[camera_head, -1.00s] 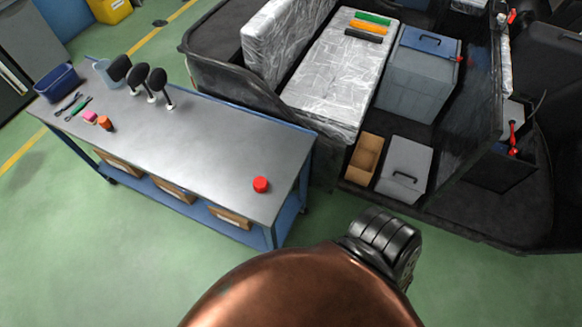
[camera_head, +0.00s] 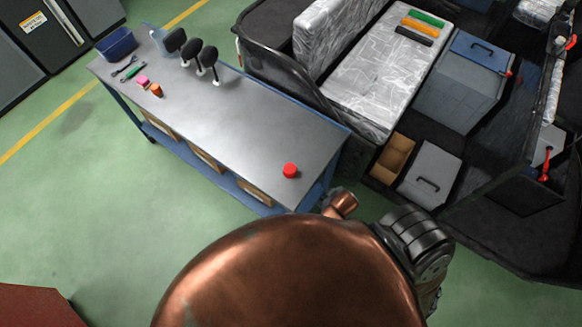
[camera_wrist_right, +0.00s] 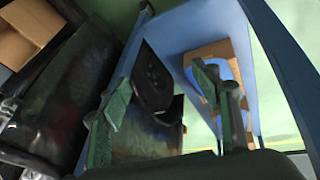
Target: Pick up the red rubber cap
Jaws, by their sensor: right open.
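The red rubber cap (camera_head: 290,170) stands on the grey-topped workbench (camera_head: 235,125), close to its near right corner, in the head view. It does not show in the right wrist view. My right gripper (camera_wrist_right: 165,92) is open in the right wrist view, its two green-padded fingers apart with nothing held between them. It appears low beside the bench's blue frame (camera_wrist_right: 275,50), below the top. In the head view my copper arm parts cover the lower middle, and neither gripper can be made out there. My left gripper is not in view.
Black paddle-like items (camera_head: 190,50), a blue bin (camera_head: 116,43), a pink item (camera_head: 142,82) and an orange item (camera_head: 156,90) stand toward the bench's far left. The top around the cap is clear. A vehicle body with a grey box (camera_head: 430,175) stands at right.

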